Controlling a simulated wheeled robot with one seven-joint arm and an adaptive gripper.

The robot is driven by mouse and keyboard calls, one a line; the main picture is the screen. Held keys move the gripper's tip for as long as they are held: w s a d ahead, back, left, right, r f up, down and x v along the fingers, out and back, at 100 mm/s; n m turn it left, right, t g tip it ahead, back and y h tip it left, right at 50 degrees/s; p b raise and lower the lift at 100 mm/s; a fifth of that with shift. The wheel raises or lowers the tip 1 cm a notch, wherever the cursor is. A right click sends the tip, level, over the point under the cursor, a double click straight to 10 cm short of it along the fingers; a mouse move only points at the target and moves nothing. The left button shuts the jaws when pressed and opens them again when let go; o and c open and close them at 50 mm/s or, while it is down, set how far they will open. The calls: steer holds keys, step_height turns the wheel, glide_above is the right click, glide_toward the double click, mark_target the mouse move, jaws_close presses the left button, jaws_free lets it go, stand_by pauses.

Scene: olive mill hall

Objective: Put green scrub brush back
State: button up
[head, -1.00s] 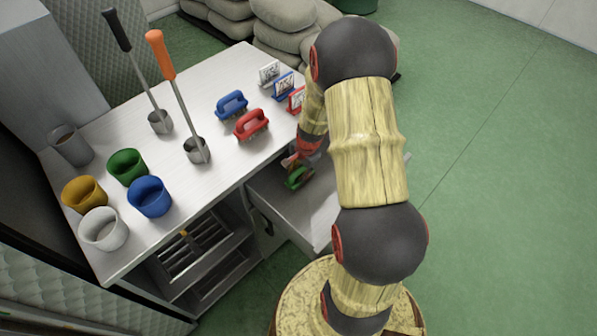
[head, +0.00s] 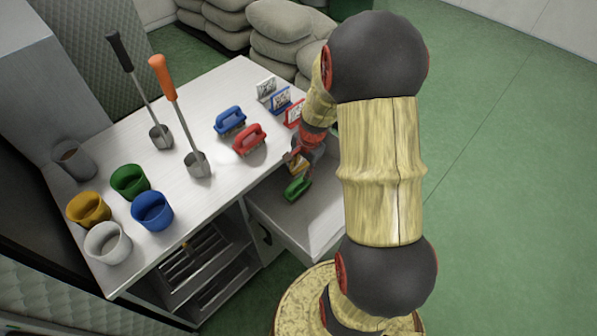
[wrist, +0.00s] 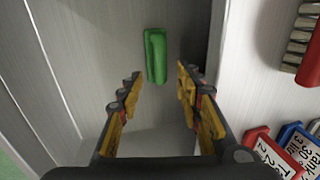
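The green scrub brush (head: 297,188) lies in the open drawer (head: 322,228) at the right side of the workbench. It also shows in the wrist view (wrist: 156,56), green side facing the camera, on the drawer's bare floor near one wall. My gripper (head: 296,163) is over the drawer, close to the brush. In the wrist view my gripper (wrist: 158,82) is open with nothing between its fingers. The brush is ahead of the fingertips and apart from them.
Small signs in white (head: 266,88), blue (head: 281,101) and red (head: 294,114) holders line the bench edge by the drawer. Bench top shows free room between scoops and drawer.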

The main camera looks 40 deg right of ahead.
steer(key=s+a+r+n+t, duration=0.1)
steer(key=a+r+n, duration=0.3)
steer(key=a+r, duration=0.4)
steer(key=s+a+r+n, duration=0.1)
steer(key=a+r+n, duration=0.4)
steer(key=r, duration=0.6)
steer(key=s+a+r+n+t, duration=0.2)
steer(key=s+a+r+n, duration=0.6)
steer(key=s+a+r, duration=0.2)
steer(key=s, duration=0.2)
steer(key=shift+s+a, duration=0.3)
steer(key=shift+a, duration=0.1)
steer(key=shift+d, duration=0.1)
